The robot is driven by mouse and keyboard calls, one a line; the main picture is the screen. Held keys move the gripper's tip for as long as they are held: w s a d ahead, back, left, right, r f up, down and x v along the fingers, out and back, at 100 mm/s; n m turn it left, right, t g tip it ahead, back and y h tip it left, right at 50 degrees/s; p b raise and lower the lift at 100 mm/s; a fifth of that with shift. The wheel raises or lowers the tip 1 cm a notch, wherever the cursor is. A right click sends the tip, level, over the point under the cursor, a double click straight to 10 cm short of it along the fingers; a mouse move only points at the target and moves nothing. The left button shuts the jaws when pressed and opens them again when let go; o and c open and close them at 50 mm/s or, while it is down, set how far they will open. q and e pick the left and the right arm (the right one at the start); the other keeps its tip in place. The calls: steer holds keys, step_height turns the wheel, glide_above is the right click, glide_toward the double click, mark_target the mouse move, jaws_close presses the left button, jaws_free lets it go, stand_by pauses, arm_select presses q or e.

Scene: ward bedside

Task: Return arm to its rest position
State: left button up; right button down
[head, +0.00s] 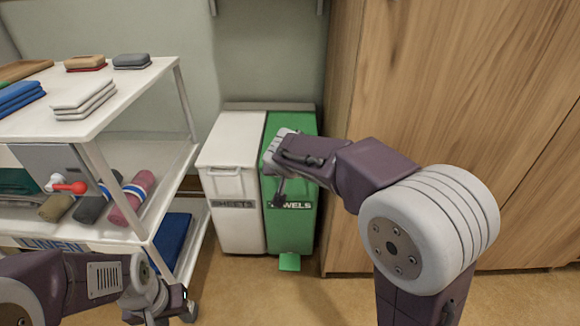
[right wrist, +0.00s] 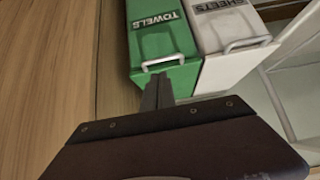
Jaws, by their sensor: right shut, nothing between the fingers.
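My right arm reaches in from the right in the head view, and its gripper (head: 279,196) hangs in front of the green bin marked TOWELS (head: 291,232). In the right wrist view my right gripper (right wrist: 158,90) is shut and empty, its fingers pointing toward the handle of the green bin (right wrist: 165,37). I cannot tell whether they touch it. My left gripper (head: 160,312) is at the lower left in the head view, by the cart's lower end. Its fingertips are partly cut off by the frame edge, so its opening is unclear.
A white bin marked SHEETS (head: 234,227) stands left of the green one. A white linen cart (head: 141,90) with folded cloths and rolled towels (head: 133,198) fills the left. A wooden cabinet (head: 455,95) stands on the right. Some floor (head: 240,290) is clear in front of the bins.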

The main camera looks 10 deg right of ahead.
steer(key=shift+v, duration=0.85)
steer(key=shift+s, duration=0.15)
